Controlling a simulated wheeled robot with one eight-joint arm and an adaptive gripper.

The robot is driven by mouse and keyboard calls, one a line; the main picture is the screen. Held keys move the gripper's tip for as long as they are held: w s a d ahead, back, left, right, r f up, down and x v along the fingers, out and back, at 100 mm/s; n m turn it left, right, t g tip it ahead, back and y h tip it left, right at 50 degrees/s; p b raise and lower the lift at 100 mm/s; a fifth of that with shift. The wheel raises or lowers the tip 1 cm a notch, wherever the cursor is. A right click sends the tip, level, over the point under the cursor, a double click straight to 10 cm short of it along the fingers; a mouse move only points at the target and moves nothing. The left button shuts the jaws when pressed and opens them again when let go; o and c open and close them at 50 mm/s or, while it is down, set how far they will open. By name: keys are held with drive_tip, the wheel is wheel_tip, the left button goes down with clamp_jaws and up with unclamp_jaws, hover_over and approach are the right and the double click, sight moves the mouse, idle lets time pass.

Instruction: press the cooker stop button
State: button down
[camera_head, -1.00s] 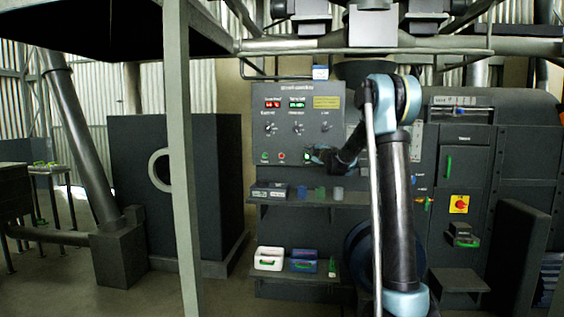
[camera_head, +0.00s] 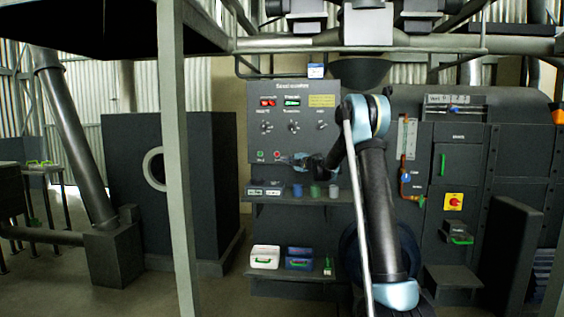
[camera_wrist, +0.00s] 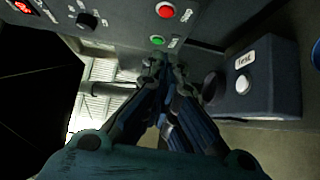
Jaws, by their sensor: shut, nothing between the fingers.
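The control panel (camera_head: 292,105) stands at the back centre. Low on its left side are a green button (camera_head: 260,154) and, right of it, a red button (camera_head: 277,154); their labels are too small to read. My gripper (camera_head: 285,160) is just right of the red button, in front of the panel's lower part. In the wrist view, the shut, empty fingers (camera_wrist: 158,65) point toward the panel. The green button (camera_wrist: 157,40) is just beyond the tips and the red button (camera_wrist: 165,10) is farther up. I see a gap between the tips and both buttons, though depth is unclear.
A shelf (camera_head: 300,198) with small boxes and jars lies just under the panel. In the wrist view, a dark box labelled Test with a white button (camera_wrist: 243,84) sits right of the fingers. Knobs (camera_head: 293,127) and displays are above the buttons. A post (camera_head: 180,170) stands left.

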sight(275, 154)
drive_tip(key=shift+w+d+x, duration=0.3)
drive_tip(key=shift+d+x, duration=0.05)
drive_tip(key=shift+x, duration=1.65)
drive_tip(key=shift+w+d+x, duration=0.35)
drive_tip(key=shift+x, duration=1.65)
drive_tip(key=shift+w+d+x, duration=0.3)
drive_tip(key=shift+x, duration=1.7)
drive_tip(key=shift+w, duration=0.6)
drive_tip(key=shift+w+d+r, duration=0.2)
drive_tip(key=shift+w, duration=0.05)
